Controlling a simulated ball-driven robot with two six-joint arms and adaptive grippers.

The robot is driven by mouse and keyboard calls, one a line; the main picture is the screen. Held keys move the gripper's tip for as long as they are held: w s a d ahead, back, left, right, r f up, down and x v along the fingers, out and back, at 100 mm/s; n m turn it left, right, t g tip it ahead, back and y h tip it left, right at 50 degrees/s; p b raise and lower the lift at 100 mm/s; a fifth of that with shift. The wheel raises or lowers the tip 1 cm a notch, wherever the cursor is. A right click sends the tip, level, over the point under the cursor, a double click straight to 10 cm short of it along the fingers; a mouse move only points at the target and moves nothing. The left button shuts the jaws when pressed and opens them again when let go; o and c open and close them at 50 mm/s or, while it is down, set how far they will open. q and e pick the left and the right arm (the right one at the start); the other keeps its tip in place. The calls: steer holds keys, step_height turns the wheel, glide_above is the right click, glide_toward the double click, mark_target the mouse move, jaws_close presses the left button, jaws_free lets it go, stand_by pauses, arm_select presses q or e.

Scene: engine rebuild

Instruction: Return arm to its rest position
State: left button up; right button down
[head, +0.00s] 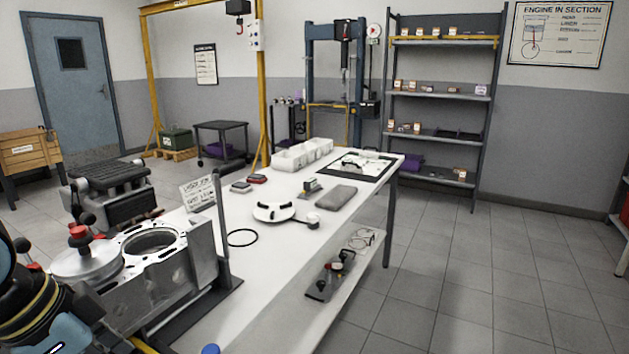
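Part of what looks like my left arm (38,312), dark with yellow bands and a light blue cap, fills the lower left corner. I cannot make out a gripper on it; my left gripper is not in view. My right arm and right gripper are not in view either. Just right of the arm part stands a grey engine block (172,284) with a large round bore open on top. A silver disc (86,260) with a red knob sits at the block's left side, close to the arm part.
The white workbench (262,312) holds a white round part (273,212), a black ring (242,238), a grey pad (336,196), white bins (303,154) and a black-edged mat (334,178). A lower shelf (325,289) carries small parts. The floor (450,290) at right is clear.

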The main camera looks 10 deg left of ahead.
arm_select(q)
steer(key=s+d+f+n+y, duration=0.25)
steer(key=s+n, duration=0.35)
steer(key=s, duration=0.4)
step_height(320, 180, down, 29)
steer(key=s+a+g+b, duration=0.1)
steer(key=a+b, duration=0.1)
steer(key=b, duration=0.2)
steer(key=s+a+f+g+b, duration=0.1)
steer(key=s+f+b, duration=0.2)
steer(key=s+f, duration=1.6)
steer(key=shift+f, duration=0.75)
